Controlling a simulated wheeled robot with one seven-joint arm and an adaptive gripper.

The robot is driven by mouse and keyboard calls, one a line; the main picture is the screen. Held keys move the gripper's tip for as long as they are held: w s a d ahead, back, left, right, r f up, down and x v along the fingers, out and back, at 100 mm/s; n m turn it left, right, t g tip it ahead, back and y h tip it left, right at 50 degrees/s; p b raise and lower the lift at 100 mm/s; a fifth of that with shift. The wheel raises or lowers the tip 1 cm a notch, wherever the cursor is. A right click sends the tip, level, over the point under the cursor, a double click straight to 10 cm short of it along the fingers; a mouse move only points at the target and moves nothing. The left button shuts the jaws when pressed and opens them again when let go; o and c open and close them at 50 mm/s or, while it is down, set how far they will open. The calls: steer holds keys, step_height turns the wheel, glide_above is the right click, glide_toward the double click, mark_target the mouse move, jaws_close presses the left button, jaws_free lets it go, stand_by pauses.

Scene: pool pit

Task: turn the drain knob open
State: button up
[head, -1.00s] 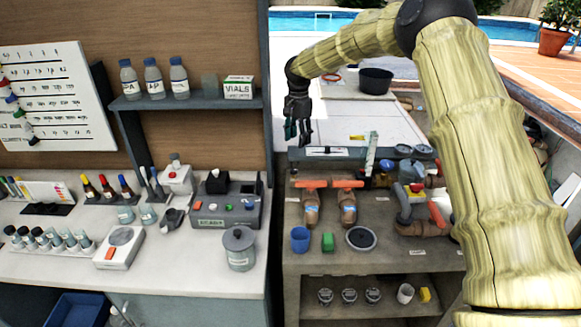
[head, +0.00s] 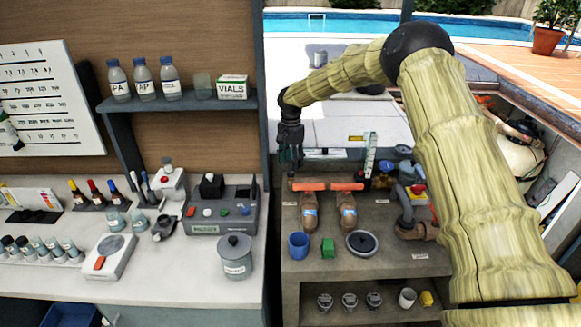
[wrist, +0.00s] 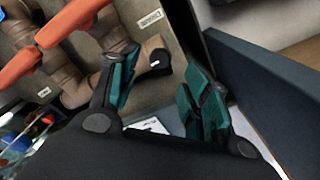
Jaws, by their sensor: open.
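Two valves with orange bar handles sit on brown pipes on the grey bench: a left handle (head: 309,186) and a right handle (head: 347,186). Both bars lie crosswise. A red knob (head: 418,189) on a yellow base stands further right, partly hidden by my arm. I cannot tell which of these is the drain knob; the labels are too small to read. My gripper (head: 289,158) hangs open and empty just behind the left handle. In the wrist view my gripper (wrist: 160,70) has teal fingers apart, with an orange handle (wrist: 78,20) off to the left.
The bench holds a blue cup (head: 299,246), a green block (head: 327,248) and a round dark-topped dish (head: 362,244). A tall dark panel (head: 266,120) stands close left of my gripper. A clear upright gauge (head: 370,152) stands to its right.

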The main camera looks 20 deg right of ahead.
mark_target(291, 172)
steer(key=shift+f+p, duration=0.75)
steer(key=shift+f, duration=1.45)
steer(key=c, duration=1.1)
